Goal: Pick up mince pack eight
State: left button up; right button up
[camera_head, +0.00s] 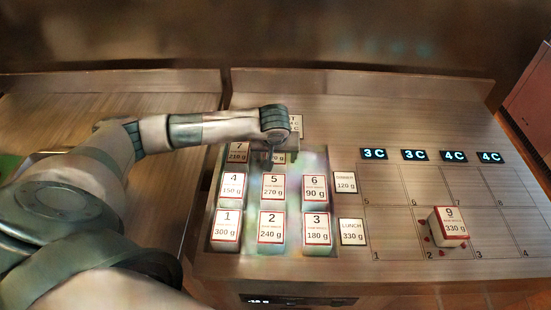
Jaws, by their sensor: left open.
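The mince packs lie in rows on a glossy tray (254,246), with numbers and weights on their labels. Pack seven (237,152) is at the back left. Beside it, in the place of pack eight, a label (279,158) ending in "70 g" shows; its number is hidden behind my gripper. My left gripper (277,146) points down over this pack and is open. Its fingers are mostly hidden, so I cannot tell whether they touch the pack. My right gripper is out of view.
Packs one to six fill the front rows. Pack nine (449,222) stands on the numbered grid (487,232) at the right. Cards reading "330 g" (352,232) and "120 g" (345,182) lie beside the tray. Dark "3C" and "4C" signs (415,155) stand behind the grid.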

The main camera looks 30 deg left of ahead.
pick_arm(q)
jog(key=c, duration=1.3)
jog(key=shift+c, duration=0.2)
jog(key=shift+w+r, duration=0.1)
jog(key=shift+r, duration=0.05)
jog(key=shift+r+b, duration=0.4)
jog(key=shift+r, duration=0.05)
notch_tip(320, 180, up, 3)
jog(key=shift+w+d+b, duration=0.15)
jog(key=shift+b, duration=0.85)
jog(key=w+d+r+b, duration=0.4)
jog(key=w+d+r, duration=0.2)
jog(key=d, duration=0.3)
jog(key=shift+w+r+b, duration=0.3)
jog(key=shift+w+r, duration=0.1)
jog(key=shift+r, duration=0.05)
